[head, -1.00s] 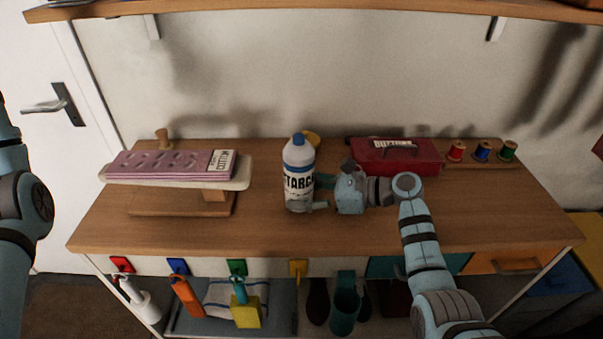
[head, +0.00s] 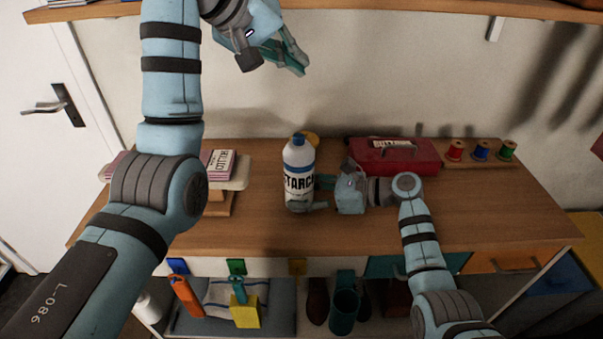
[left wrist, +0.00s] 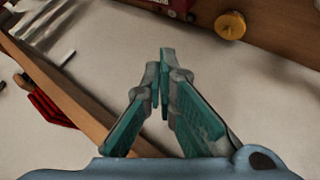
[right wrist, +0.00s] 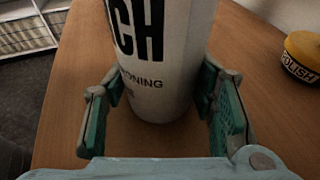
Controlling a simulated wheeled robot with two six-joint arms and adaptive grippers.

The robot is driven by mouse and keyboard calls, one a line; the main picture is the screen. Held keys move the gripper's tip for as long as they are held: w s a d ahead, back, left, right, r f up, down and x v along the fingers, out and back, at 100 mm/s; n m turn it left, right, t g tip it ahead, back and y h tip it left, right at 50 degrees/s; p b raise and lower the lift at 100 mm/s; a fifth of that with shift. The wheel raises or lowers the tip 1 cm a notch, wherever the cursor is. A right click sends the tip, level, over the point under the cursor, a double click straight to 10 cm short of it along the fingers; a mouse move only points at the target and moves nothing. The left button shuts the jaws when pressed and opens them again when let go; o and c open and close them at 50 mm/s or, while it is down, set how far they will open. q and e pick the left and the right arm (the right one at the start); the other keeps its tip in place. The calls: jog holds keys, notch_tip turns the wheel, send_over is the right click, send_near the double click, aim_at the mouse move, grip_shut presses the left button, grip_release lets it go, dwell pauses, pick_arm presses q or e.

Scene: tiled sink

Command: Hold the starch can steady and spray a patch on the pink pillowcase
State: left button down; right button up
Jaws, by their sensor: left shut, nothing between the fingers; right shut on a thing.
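The white starch can (head: 298,185) with a blue cap stands upright on the wooden worktop. My right gripper (head: 322,193) is shut around its lower body from the right; the right wrist view shows the can (right wrist: 155,70) between the fingers. My left gripper (head: 296,62) is raised high in front of the wall, above the can. Its fingers are shut and empty, with the tips together in the left wrist view (left wrist: 162,55). The pink pillowcase (head: 218,160) lies on a small ironing board (head: 240,173) at the left, mostly hidden behind my left arm.
A red buttons box (head: 400,160) and several thread spools (head: 481,151) stand at the back right. A yellow polish tin (right wrist: 303,56) is behind the can. A shelf (head: 400,8) runs along the wall above. The worktop's front is clear.

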pick_arm(q)
jog(key=shift+m+y, duration=0.3)
jog(key=f, duration=1.1)
jog(key=shift+a+f, duration=0.2)
jog(key=shift+f, duration=0.1)
dwell(0.4)
jog(key=shift+f, duration=0.45)
jog(key=shift+g, duration=0.3)
jog(key=shift+r, duration=3.45)
